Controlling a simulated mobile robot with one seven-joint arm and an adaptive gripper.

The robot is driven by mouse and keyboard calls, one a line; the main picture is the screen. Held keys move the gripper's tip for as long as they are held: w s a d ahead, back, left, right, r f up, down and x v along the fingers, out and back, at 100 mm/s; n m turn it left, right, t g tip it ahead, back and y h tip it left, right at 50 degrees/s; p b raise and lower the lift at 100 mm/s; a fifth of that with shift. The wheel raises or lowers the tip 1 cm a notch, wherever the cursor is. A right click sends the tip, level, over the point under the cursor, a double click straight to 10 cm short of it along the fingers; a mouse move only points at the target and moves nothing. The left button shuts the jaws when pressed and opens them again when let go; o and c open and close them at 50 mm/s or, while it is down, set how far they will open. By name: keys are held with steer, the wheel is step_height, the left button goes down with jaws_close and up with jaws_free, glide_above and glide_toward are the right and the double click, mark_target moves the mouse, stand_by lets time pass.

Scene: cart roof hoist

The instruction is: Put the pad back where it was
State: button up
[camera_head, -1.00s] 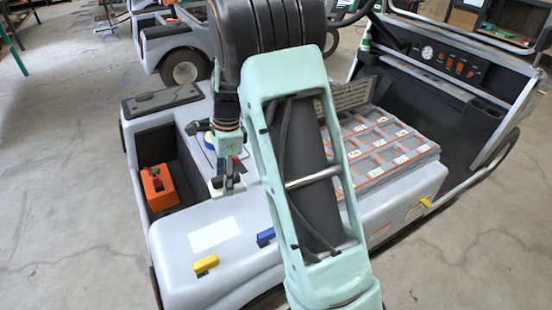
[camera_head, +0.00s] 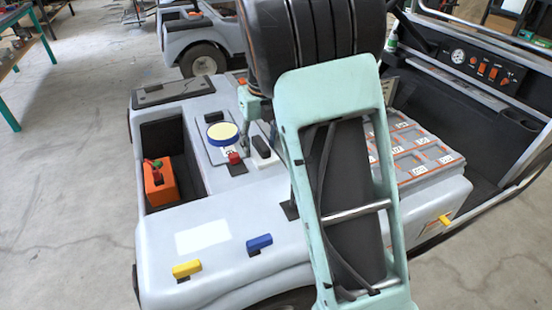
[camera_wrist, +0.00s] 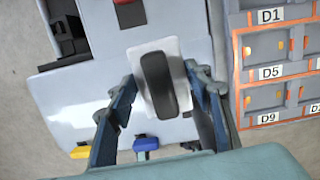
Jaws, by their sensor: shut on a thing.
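The pad, a white plate with a rounded black block on top, shows in the wrist view (camera_wrist: 158,85) and the head view (camera_head: 262,147). My gripper (camera_wrist: 160,78) is shut on the pad, one blue-grey finger on each side. In the head view the fingers are mostly hidden behind my arm. The pad is over the grey cart deck (camera_head: 210,205), right of the red knob (camera_head: 234,158) on its black square. I cannot tell whether it touches the deck. A dark patch (camera_head: 288,210) shows on the deck, partly behind my arm.
A yellow-topped round disc (camera_head: 222,131) stands left of the pad. An orange box (camera_head: 160,183) sits in the left recess. Battery blocks (camera_head: 425,155) are to the right. Blue (camera_head: 260,243) and yellow (camera_head: 187,269) latches line the front, near a white label (camera_head: 203,237).

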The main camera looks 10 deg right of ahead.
steer(key=shift+w+d, duration=0.15)
steer(key=shift+w+d+f+m, duration=0.15)
steer(key=shift+w+m, duration=0.15)
steer(key=w+d+f+b, duration=0.1)
steer(key=w+f, duration=0.2)
steer(key=w, duration=0.1)
steer(key=w+d+f+b, duration=0.1)
steer(key=w+f, duration=0.1)
steer(key=w, duration=0.2)
steer(key=w+d+f+b, duration=0.1)
steer(key=w+f+b, duration=0.1)
steer(key=w+f, duration=0.1)
steer(key=shift+w+f, duration=0.35)
steer(key=shift+w, duration=0.25)
steer(key=shift+w+f, duration=0.25)
steer(key=shift+f, duration=0.1)
steer(key=shift+w+d+f+b, duration=0.1)
steer(key=shift+f+b, duration=0.55)
steer(key=shift+f, duration=0.9)
steer(key=shift+f, duration=0.15)
steer(key=o, duration=1.1)
